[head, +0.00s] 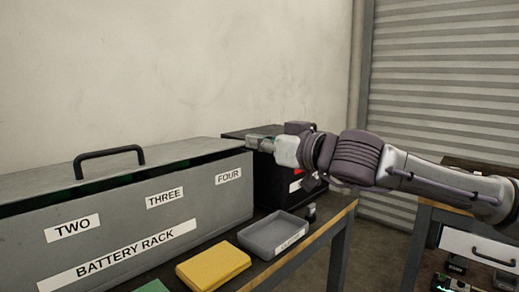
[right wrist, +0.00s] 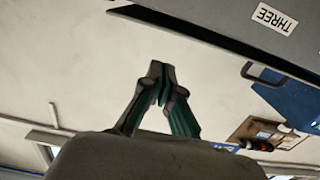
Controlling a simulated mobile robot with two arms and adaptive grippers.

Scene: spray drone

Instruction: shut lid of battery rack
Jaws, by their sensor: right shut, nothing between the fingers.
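The battery rack (head: 130,236) is a long grey box on the table at the left, labelled TWO, THREE and FOUR. Its grey lid (head: 180,157) with a black handle (head: 109,161) lies low over the box. A narrow dark gap with some green shows between lid and front wall. The rack appears upside down in the right wrist view (right wrist: 235,22), with the handle (right wrist: 280,85) below it. My right gripper (head: 258,143) is at the rack's right end by the lid's edge; contact is unclear. Its fingertips (right wrist: 160,80) are together and empty. My left gripper is out of view.
A grey tray (head: 273,235), a yellow pad (head: 213,267) and a small dark bottle (head: 311,212) sit before the rack. A black box (head: 275,187) stands right of it, partly behind my arm. Another bench with a drawer (head: 480,250) is at the right.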

